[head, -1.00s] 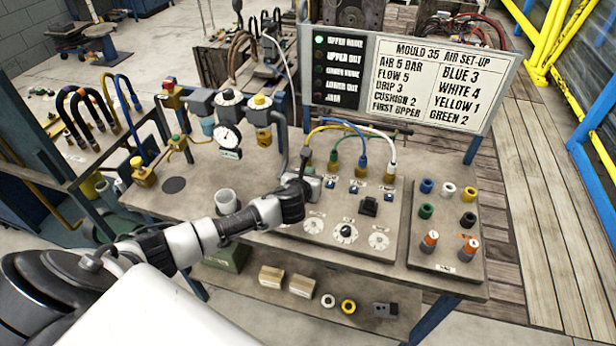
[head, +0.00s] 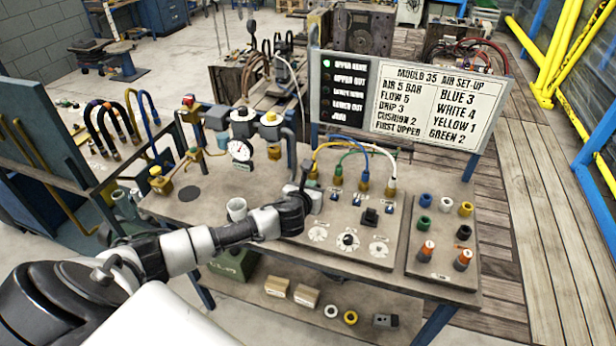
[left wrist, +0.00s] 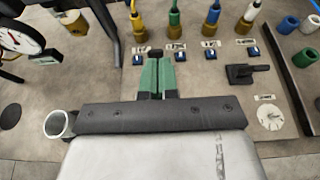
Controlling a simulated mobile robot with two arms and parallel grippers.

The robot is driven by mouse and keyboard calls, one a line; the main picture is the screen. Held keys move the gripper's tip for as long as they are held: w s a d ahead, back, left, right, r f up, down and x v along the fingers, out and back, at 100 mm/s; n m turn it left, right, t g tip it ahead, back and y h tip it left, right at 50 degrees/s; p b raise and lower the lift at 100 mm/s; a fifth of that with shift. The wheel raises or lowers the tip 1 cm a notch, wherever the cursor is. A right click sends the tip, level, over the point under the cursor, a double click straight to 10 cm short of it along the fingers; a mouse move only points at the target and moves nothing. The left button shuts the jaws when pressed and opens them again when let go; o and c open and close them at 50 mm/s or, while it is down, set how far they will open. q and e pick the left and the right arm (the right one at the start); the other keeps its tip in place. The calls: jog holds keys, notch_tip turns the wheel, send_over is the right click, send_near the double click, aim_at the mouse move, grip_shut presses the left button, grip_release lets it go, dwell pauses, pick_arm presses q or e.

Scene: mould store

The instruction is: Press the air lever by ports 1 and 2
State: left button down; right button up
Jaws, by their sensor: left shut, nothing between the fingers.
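Four coloured hose ends stand in a row of ports at the back of the panel, and small blue levers sit in front of them. Two blue levers are clear in the left wrist view, one (left wrist: 181,57) just right of my fingers and another (left wrist: 210,55) beyond it. The port numbers are too small to read. My left gripper (left wrist: 160,66) is shut and empty; its green fingers point at the panel below the leftmost ports. I cannot tell whether the fingertips touch anything. In the head view the gripper (head: 306,190) is at the panel's left edge. My right gripper is not in view.
A black knob (left wrist: 243,72) and white dials (head: 318,234) are on the panel. The plug board (head: 440,262) is at the right. A set-up sign (head: 430,98) stands behind.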

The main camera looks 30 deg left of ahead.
pick_arm(q)
notch_tip(320, 180, up, 6)
jog(key=s, duration=0.1)
jog(key=shift+s+a, duration=0.15)
jog(key=shift+s, duration=0.1)
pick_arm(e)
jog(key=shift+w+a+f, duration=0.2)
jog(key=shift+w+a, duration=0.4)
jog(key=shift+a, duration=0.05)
pick_arm(q)
jog(key=shift+s+r, duration=0.1)
jog(key=shift+r, duration=0.05)
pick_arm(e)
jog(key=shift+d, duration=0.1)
